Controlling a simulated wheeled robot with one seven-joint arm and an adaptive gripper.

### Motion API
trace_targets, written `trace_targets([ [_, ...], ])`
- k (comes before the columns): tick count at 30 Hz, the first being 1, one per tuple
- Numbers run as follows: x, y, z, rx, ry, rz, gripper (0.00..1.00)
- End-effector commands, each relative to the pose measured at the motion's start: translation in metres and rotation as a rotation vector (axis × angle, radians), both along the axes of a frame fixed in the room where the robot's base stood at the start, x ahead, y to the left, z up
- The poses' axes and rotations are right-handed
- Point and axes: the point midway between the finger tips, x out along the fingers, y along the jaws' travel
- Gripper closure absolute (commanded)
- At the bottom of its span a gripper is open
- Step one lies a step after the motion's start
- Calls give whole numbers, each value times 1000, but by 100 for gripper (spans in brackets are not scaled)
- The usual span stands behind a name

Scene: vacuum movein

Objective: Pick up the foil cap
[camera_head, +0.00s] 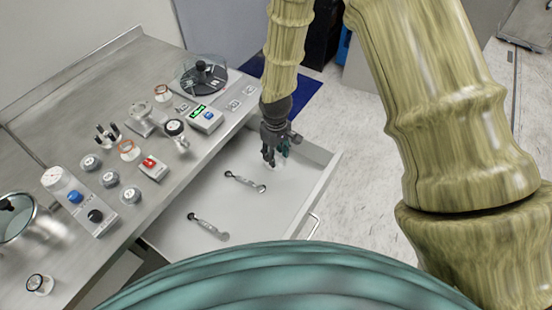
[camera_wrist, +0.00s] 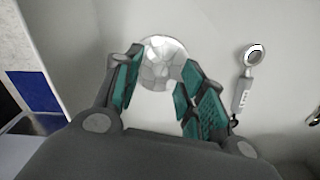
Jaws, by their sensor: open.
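The foil cap (camera_wrist: 161,60) is a crinkled, silvery-white round piece lying on the pale floor of the open drawer. In the wrist view it sits between the tips of my gripper (camera_wrist: 157,76), with a teal-padded finger on each side. My gripper is open around the near part of the cap; I cannot tell whether either finger touches it. In the head view my gripper (camera_head: 270,160) reaches down into the far right part of the drawer (camera_head: 190,246), and the cap is mostly hidden behind the fingers.
Two small metal tools, one far (camera_head: 245,182) and one near (camera_head: 208,226), lie in the drawer; the far one also shows in the wrist view (camera_wrist: 246,82). The drawer's right wall (camera_head: 318,190) stands close to my gripper. The bench (camera_head: 105,75) at left carries several instruments and knobs.

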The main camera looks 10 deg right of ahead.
Motion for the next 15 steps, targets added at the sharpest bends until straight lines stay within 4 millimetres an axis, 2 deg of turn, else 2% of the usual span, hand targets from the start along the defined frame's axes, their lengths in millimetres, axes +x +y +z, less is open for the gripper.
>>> trace_targets([
  [4,-1,0,-8,0,0,0,59],
  [13,0,0,-10,-1,0,0,59],
  [15,0,0,-10,-1,0,0,72],
])
